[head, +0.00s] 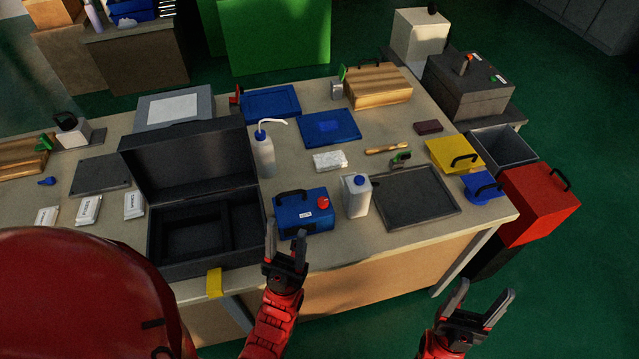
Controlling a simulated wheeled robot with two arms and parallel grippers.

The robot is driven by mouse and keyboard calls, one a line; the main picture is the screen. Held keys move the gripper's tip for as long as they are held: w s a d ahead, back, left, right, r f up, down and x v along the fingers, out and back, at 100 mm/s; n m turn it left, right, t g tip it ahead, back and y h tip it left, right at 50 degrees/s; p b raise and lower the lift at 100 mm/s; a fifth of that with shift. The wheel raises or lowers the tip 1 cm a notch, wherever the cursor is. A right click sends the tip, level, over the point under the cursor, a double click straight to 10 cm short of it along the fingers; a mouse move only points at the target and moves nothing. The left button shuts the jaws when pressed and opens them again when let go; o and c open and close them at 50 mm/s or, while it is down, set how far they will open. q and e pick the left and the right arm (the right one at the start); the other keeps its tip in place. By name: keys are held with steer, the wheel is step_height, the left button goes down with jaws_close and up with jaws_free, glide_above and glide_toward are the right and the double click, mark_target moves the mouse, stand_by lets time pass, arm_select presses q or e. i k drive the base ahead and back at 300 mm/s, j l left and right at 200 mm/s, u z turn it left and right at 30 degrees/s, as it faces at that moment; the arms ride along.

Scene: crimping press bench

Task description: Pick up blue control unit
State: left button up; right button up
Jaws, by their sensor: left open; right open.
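The blue control unit (292,219) sits upright on the bench, just right of the open black case. It is a blue box with a black handle on top, a red knob at its right and a small white label on its front. My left gripper (286,237) is open in front of the unit, its fingers pointing up at the unit's front left side. One finger overlaps the unit's left edge in the picture; I cannot tell whether it touches. My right gripper (485,301) is open and empty, in front of the bench's right end.
The open black case (257,246) stands close at the unit's left, with a yellow latch in front. A white jug (356,197) stands close at its right, and a squeeze bottle (263,156) behind. A red bin (538,203) stands off the bench's right end.

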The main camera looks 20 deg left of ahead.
mark_target(296, 210)
steer(key=l+u, duration=0.15)
steer(key=u, duration=0.25)
steer(key=l+u, duration=0.1)
steer(key=u, duration=0.3)
steer(key=l+u, duration=0.15)
steer(key=u, duration=0.3)
steer(key=k+l+u, duration=0.1)
steer(key=u, duration=0.3)
steer(key=k+l, duration=0.15)
